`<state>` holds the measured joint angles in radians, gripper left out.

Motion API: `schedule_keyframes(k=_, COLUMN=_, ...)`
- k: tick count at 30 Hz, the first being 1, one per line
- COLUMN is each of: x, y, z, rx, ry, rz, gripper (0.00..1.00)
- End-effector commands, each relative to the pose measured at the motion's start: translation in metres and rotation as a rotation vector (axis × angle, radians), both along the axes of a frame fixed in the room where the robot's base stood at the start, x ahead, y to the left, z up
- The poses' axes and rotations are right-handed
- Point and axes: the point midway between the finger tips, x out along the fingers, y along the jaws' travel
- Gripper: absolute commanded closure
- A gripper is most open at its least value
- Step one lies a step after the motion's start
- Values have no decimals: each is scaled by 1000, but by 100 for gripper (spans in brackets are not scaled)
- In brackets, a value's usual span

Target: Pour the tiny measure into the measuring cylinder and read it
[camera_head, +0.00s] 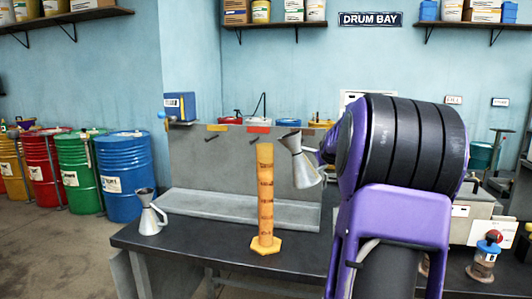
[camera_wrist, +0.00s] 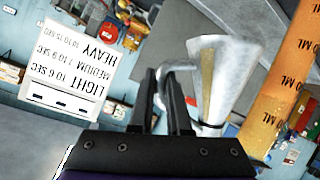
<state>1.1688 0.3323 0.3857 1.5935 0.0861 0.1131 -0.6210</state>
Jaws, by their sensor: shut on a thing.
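The measuring cylinder (camera_head: 265,200) is a tall orange tube with dark graduation bands, upright on a hexagonal foot on the dark bench. Its marked wall also shows at the right of the wrist view (camera_wrist: 285,85). A small grey metal measure (camera_head: 304,167) with a conical body is held right of the cylinder's top. My gripper (camera_wrist: 170,85) is shut on the handle of this measure (camera_wrist: 225,80); in the head view my arm largely hides the gripper. No liquid stream shows.
A second metal measure (camera_head: 149,214) stands on the bench's left end (camera_head: 200,240). A grey backboard (camera_head: 215,165) with a ledge rises behind. The wrist view shows a light/medium/heavy seconds card (camera_wrist: 80,55).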

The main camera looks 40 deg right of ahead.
Motion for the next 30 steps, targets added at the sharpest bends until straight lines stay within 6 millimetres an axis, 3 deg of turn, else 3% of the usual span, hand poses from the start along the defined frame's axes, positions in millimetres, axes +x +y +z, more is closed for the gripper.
schedule_keyframes(k=21, x=-5, y=-7, z=-42, rx=199, ry=-198, rz=-3, gripper=100)
schedule_keyframes(k=30, x=-5, y=-6, z=-47, rx=259, ry=-257, rz=-2, gripper=100)
